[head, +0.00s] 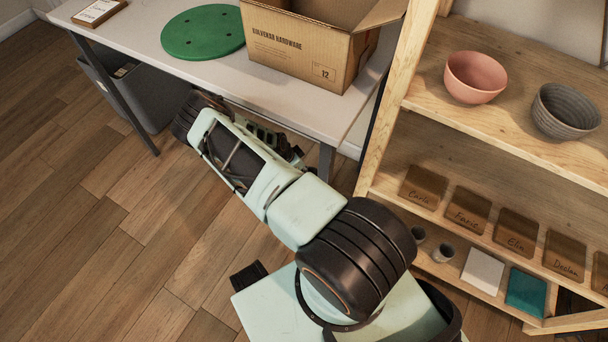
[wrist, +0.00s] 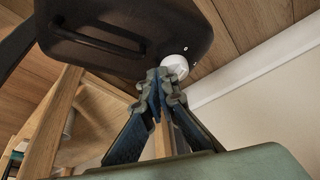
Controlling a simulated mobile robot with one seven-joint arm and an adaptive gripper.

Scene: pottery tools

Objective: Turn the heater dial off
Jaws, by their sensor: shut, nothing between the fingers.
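In the wrist view a dark, rounded body, apparently the heater (wrist: 120,22), fills the upper middle and has a long handle on its face. A small round white knob, which looks like the dial (wrist: 174,66), shows at its lower right corner. My gripper (wrist: 164,80) has its fingertips together just below the knob, with nothing between them. The fingertips overlap the knob's lower edge in the picture; I cannot tell whether they touch it. In the head view neither heater nor dial can be made out, and my arm hides what lies behind it.
A table (head: 140,35) bears a green disc (head: 203,32) and an open cardboard box (head: 305,50). A dark grey bin (head: 125,95) stands beneath. A wooden shelf (head: 480,125) with bowls is at right. The floor at left is clear. A white baseboard (wrist: 255,70) runs near the knob.

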